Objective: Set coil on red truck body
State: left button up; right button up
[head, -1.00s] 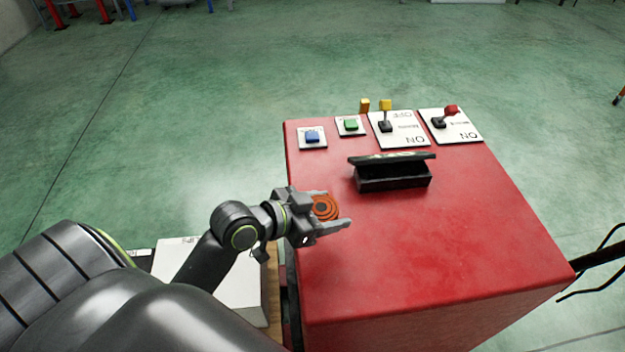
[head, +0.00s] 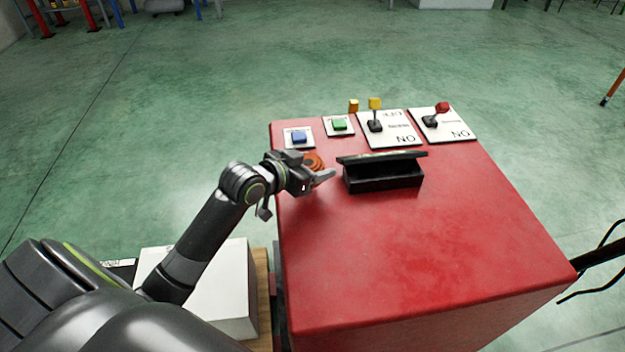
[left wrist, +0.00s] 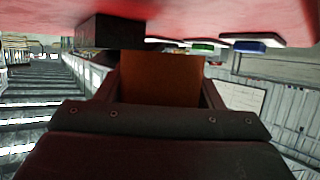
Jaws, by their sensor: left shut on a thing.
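The orange coil (head: 314,160) is in the jaws of my left gripper (head: 318,172), over the left edge of the red truck body (head: 440,240). The gripper is shut on it and partly hides it in the head view. In the left wrist view the coil (left wrist: 160,78) shows as a brown-orange block between the dark fingers, with the red surface (left wrist: 170,14) across the top of the picture. I cannot tell whether the coil touches the red top. My right gripper is not in view.
A black box with a raised lid (head: 383,178) stands just right of the gripper. A blue button (head: 298,138), a green button (head: 339,125), a yellow lever (head: 375,104) and a red lever (head: 440,108) line the far edge. The red top's near part is clear.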

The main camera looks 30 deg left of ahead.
pick_arm(q)
jog(key=shift+f+b, duration=0.35)
jog(key=shift+f, duration=1.7)
jog(key=o, duration=1.1)
jog(key=shift+r, duration=0.2)
jog(key=p+v, duration=0.1)
jog(key=v, duration=1.1)
jog(key=shift+s, duration=0.1)
jog(key=shift+f, duration=0.1)
